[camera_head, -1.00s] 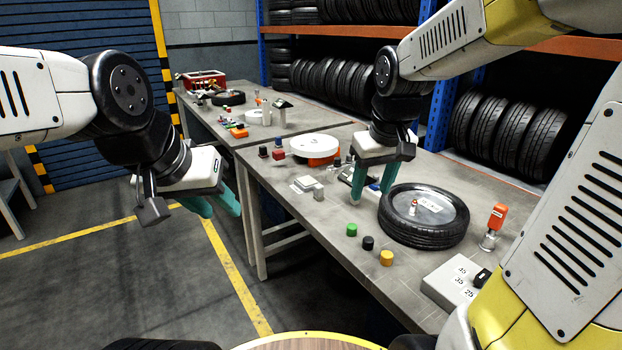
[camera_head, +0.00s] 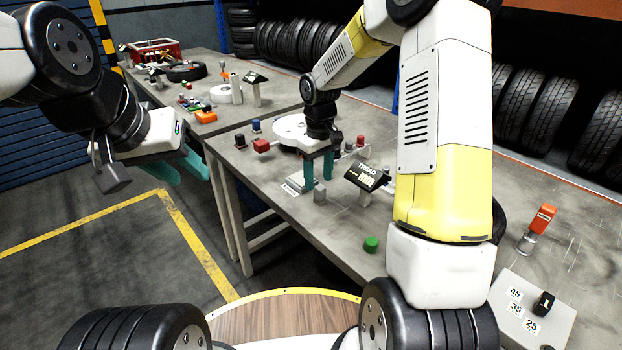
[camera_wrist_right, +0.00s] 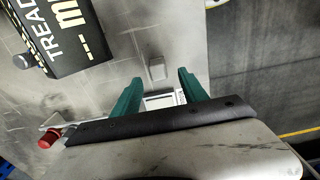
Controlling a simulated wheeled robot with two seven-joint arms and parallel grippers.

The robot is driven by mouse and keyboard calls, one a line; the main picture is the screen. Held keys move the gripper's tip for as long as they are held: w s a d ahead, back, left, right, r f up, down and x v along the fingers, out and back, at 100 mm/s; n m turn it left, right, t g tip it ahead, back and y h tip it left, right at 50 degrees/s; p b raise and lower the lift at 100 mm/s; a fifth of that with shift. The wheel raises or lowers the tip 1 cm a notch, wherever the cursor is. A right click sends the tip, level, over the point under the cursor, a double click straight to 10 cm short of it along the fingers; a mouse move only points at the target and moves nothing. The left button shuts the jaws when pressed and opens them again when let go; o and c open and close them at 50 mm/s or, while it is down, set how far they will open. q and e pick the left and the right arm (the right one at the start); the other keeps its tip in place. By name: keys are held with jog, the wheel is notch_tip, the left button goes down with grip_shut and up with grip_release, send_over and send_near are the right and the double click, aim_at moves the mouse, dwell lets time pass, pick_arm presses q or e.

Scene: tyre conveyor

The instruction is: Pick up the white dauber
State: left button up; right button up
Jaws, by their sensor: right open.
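A small pale grey-white block (camera_head: 320,195), which may be the white dauber, stands on the near table by the front edge. It also shows in the right wrist view (camera_wrist_right: 157,70), just beyond the fingertips and roughly between them. My right gripper (camera_head: 317,182) points down with its green fingers apart and empty, close to the block. It also shows in the right wrist view (camera_wrist_right: 160,80). A white-framed pad (camera_wrist_right: 160,101) is partly hidden behind the gripper. My left gripper (camera_head: 183,172) hangs over the floor left of the table, its fingers apart and empty.
The tread gauge (camera_head: 367,178) stands right of my right gripper. A green cap (camera_head: 371,243) is nearer. My right arm hides most of the tyre.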

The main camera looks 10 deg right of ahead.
aim_at(320, 187)
jog(key=f, duration=0.5)
jog(key=shift+s+d+f, duration=0.15)
jog(key=shift+d+f, duration=0.1)
jog(key=shift+f, duration=0.15)
grip_shut()
